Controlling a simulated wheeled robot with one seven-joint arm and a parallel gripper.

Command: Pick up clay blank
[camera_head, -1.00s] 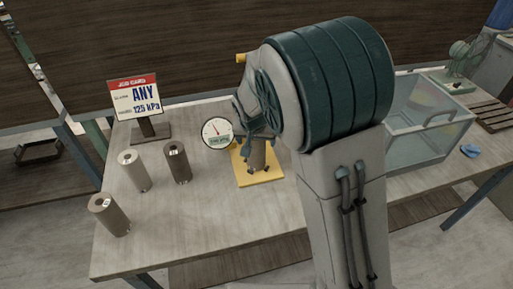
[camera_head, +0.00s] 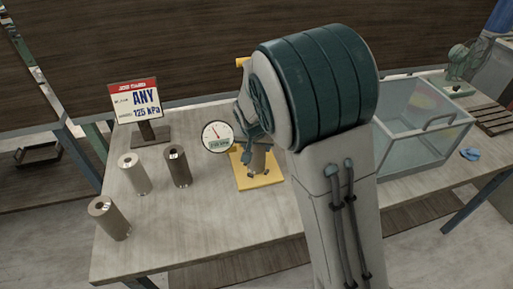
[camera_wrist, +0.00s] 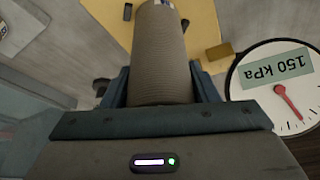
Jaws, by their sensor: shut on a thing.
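A grey-brown ribbed clay blank (camera_wrist: 162,50) stands between my fingers in the wrist view. My gripper (camera_wrist: 163,88) is shut on it, one finger at each side. In the head view the blank (camera_head: 263,160) shows over a yellow base plate (camera_head: 262,182), partly hidden by my arm. I cannot tell whether it touches the plate. Other hollow cylinders stand upright on the table: a pale one (camera_head: 133,172), a dark brown one (camera_head: 178,166) and a brown one (camera_head: 108,217).
A round gauge (camera_wrist: 285,85) beside the blank reads 150 kPa. A job card (camera_head: 137,100) says ANY and 125 kPa. The table's front middle is clear.

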